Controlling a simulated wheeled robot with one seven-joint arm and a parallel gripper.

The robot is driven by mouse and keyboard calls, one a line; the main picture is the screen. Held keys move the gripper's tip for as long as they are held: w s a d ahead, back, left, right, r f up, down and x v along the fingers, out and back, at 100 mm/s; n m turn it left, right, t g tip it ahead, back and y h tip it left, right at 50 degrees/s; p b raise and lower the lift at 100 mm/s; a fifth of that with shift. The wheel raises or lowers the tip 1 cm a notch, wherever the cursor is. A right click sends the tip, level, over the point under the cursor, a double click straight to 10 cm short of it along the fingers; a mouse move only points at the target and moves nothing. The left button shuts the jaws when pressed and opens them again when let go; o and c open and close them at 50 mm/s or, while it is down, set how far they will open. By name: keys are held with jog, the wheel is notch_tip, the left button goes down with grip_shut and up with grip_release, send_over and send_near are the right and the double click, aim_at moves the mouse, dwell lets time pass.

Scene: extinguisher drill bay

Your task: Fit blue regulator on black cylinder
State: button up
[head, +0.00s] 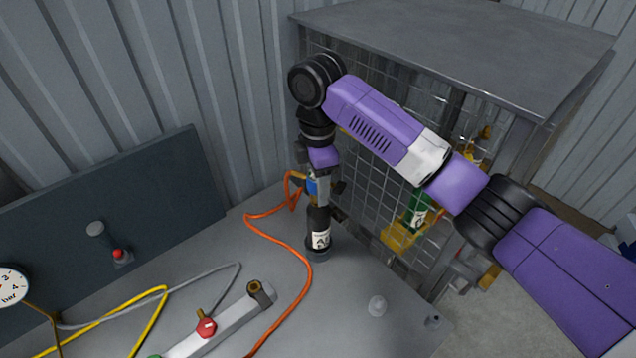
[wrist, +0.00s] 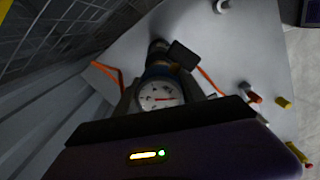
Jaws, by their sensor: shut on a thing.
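The black cylinder (head: 318,222) stands upright on the grey bench, with a white label and a dark ring around its base. It also shows in the wrist view (wrist: 158,47), mostly behind the regulator. My gripper (head: 322,190) points down over the cylinder's top and is shut on the blue regulator (head: 311,187). In the wrist view the regulator's white dial (wrist: 160,95) faces the camera, with its blue body (wrist: 158,71) beyond. The regulator is in line above the cylinder. I cannot tell whether they touch, as the fingers partly hide the joint.
An orange hose (head: 308,265) runs from near the regulator across the bench. A mesh cage (head: 470,50) with a green cylinder (head: 417,212) stands close on the right. A pale bar with a red fitting (head: 206,327) lies in front. A dark panel (head: 150,190) stands at left.

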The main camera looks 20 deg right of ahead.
dwell(0.3)
jog(key=o, duration=1.5)
jog(key=shift+f, duration=0.1)
